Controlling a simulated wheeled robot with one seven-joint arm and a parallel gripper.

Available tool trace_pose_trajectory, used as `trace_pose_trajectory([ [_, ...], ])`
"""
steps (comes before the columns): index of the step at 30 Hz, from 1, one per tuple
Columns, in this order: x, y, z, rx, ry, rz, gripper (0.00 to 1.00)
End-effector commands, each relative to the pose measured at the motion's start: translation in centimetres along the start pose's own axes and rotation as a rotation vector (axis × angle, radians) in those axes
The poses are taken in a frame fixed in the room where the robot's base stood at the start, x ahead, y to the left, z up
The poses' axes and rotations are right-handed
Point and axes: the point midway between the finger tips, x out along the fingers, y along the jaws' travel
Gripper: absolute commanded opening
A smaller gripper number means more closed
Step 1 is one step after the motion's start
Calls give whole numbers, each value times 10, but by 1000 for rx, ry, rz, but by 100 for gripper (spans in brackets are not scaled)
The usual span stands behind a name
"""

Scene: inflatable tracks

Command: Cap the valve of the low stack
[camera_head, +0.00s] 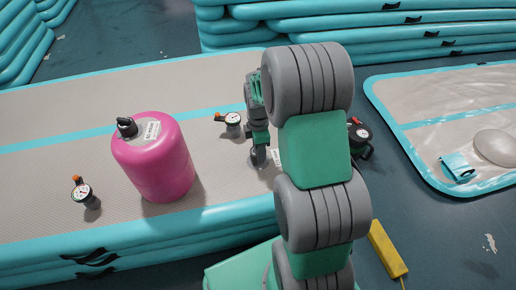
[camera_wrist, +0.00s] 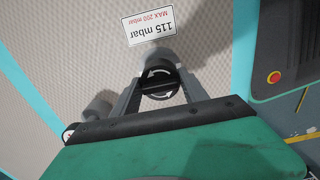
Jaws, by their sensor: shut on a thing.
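The low stack (camera_head: 40,225) is a grey-topped inflatable track with turquoise edges, in front in the head view. My gripper (camera_wrist: 160,88) points down at its top, near the right end. The fingers are shut on a round black cap (camera_wrist: 159,70) with white arrow marks. A pale grey round fitting, seemingly the valve (camera_wrist: 150,60), shows just behind the cap in the wrist view. I cannot tell whether cap and valve touch. A label (camera_wrist: 162,28) reading 115 mbar, MAX 200 mbar lies beside the valve. In the head view, my arm hides much of this spot.
A pink cylinder (camera_head: 155,165) and two gauges (camera_head: 83,192) (camera_head: 232,120) stand on the stack. A dark device with a red knob (camera_head: 358,133) is right of my arm. A yellow block (camera_head: 388,250) lies on the floor. Taller stacks (camera_head: 430,30) stand behind.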

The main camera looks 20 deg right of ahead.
Motion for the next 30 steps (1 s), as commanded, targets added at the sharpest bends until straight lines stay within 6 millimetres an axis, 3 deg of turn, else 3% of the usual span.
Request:
trace_pose_trajectory([
  [30,26,0,0,0,0,0,13],
])
